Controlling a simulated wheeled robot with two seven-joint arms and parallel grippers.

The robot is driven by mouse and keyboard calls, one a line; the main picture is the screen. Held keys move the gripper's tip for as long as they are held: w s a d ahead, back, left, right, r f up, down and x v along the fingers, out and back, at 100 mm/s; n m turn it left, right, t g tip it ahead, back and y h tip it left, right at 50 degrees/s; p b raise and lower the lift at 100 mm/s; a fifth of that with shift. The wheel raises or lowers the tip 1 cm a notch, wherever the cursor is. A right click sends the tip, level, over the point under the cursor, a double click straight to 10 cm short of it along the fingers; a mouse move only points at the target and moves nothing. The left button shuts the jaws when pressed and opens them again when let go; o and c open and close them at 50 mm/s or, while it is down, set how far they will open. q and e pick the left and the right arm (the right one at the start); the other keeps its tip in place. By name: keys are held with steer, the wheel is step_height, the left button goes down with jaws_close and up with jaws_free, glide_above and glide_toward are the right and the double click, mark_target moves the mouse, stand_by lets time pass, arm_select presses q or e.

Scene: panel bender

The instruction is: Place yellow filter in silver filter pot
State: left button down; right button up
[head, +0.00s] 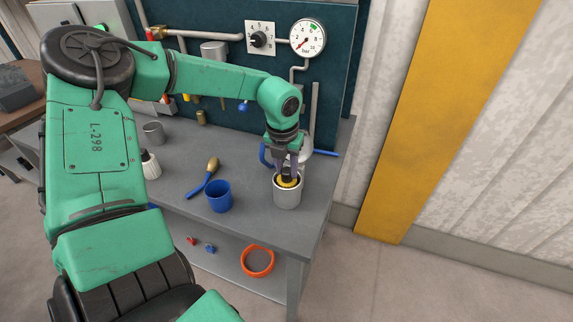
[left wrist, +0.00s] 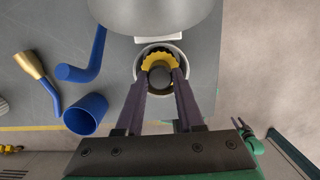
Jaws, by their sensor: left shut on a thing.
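The yellow filter (head: 288,183) has a scalloped yellow rim and a dark middle; it also shows in the left wrist view (left wrist: 158,58). My left gripper (head: 288,170) is shut on it, with its two fingers (left wrist: 161,84) reaching down on either side of the dark middle. The silver filter pot (head: 287,198) stands upright near the bench's right end. The filter sits within the pot's round mouth; its depth and any contact with the bottom are hidden. A small part that looks like my right gripper (left wrist: 242,126) shows in the left wrist view.
A blue cup (head: 218,197) and a brush-like tool with a blue handle (head: 203,178) lie left of the pot on the grey bench (head: 245,220). A blue pipe (left wrist: 92,62) and a large silver housing (left wrist: 150,14) are close behind the pot.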

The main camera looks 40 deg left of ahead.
mark_target(284, 185)
arm_select(q)
steer(key=shift+d+f, duration=0.1)
steer(key=c, duration=0.8)
jaws_free()
steer(key=shift+c, duration=0.2)
steer(key=o, duration=0.3)
arm_select(e)
steer(key=shift+a+f, duration=0.3)
steer(key=shift+a, duration=0.05)
arm_select(q)
steer(key=shift+r, duration=0.25)
steer(key=r, duration=0.4)
steer(key=s+r+b, duration=0.1)
steer(key=r, duration=0.3)
steer(key=r+b, duration=0.1)
steer(key=r, duration=0.2)
steer(key=shift+s+d+r, duration=0.3)
steer(key=shift+s+r, duration=0.05)
steer(key=shift+r, duration=0.05)
arm_select(e)
steer(key=shift+d+f, duration=0.3)
steer(key=shift+f, duration=0.6)
